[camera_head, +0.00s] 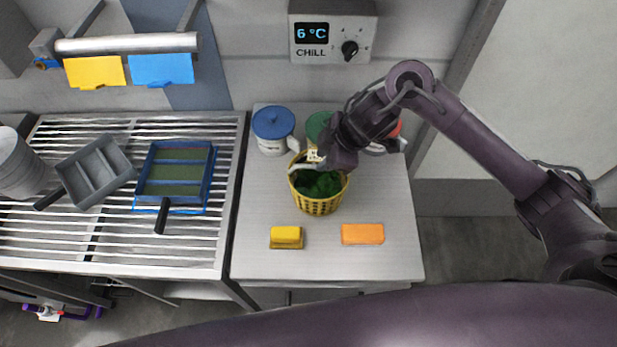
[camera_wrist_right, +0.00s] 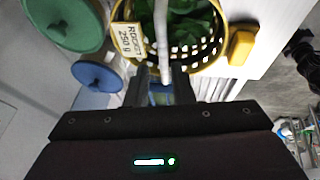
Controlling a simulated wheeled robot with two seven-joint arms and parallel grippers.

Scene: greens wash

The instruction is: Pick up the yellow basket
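The yellow basket (camera_head: 318,204) stands on the grey side table, holding dark green leaves (camera_head: 322,184). It has a pale handle (camera_head: 306,167) and a tag reading "ROCKET 250 g" (camera_wrist_right: 131,42). My right gripper (camera_head: 324,160) is over the back of the basket. In the right wrist view the basket (camera_wrist_right: 208,52) is just ahead of the fingers (camera_wrist_right: 160,82). The fingers are apart, with the pale handle (camera_wrist_right: 162,45) running down to the gap between them; whether they touch it cannot be told. My left gripper is not in view.
Blue-lidded (camera_head: 273,124) and green-lidded (camera_head: 318,125) containers stand behind the basket, and a red item (camera_head: 396,130) beside my wrist. A yellow block (camera_head: 286,237) and an orange block (camera_head: 362,234) lie in front. A slatted rack (camera_head: 110,235) with trays is left.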

